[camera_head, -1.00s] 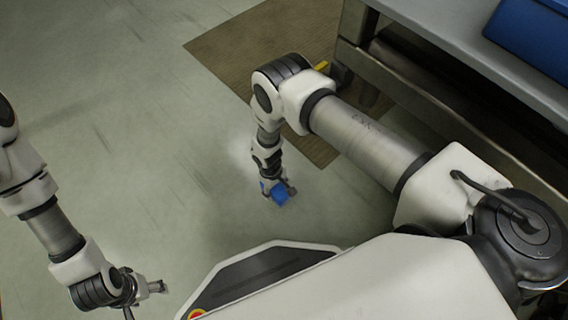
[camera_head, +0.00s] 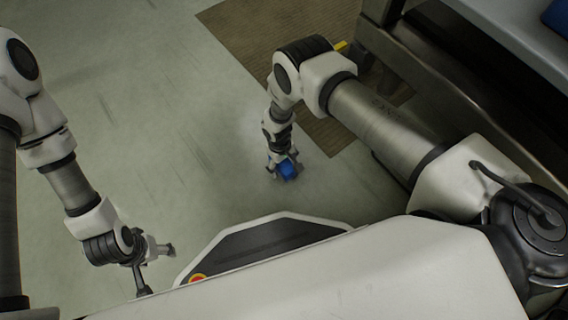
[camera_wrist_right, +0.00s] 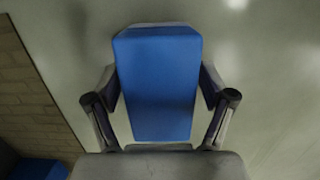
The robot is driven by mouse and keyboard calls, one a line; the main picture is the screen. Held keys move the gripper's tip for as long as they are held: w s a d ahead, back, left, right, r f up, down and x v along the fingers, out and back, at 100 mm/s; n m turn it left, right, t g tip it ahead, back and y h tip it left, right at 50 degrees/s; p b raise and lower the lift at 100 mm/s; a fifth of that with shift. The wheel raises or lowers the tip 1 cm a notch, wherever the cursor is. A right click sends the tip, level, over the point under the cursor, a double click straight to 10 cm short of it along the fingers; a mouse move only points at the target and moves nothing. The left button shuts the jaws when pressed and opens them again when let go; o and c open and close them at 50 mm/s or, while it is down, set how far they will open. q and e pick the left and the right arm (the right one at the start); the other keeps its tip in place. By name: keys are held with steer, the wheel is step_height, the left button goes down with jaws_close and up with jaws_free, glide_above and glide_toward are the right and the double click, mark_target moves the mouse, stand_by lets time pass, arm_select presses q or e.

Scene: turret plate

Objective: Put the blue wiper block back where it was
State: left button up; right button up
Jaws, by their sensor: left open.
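The blue wiper block (camera_head: 288,170) is in my right gripper (camera_head: 284,167), above the pale floor in the head view. In the right wrist view the blue block (camera_wrist_right: 158,80) stands lengthwise between the two fingers of the right gripper (camera_wrist_right: 160,105), which touch its sides. My left gripper (camera_head: 156,262) is at the lower left of the head view, open and empty, away from the block.
A brown mat (camera_head: 290,50) lies on the floor behind the right arm. A metal bench (camera_head: 500,60) stands at the upper right, with a blue item (camera_head: 558,18) on its top. The floor (camera_head: 150,120) between the arms is clear.

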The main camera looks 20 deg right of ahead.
steer(key=r+p, duration=0.2)
steer(key=r, duration=0.2)
steer(key=w+r+p, duration=0.1)
steer(key=r+p, duration=0.1)
steer(key=r, duration=0.2)
steer(key=r+p, duration=0.2)
steer(key=r, duration=0.2)
steer(key=shift+w+a+r, duration=0.15)
steer(key=shift+w+a, duration=0.15)
steer(key=shift+w, duration=0.05)
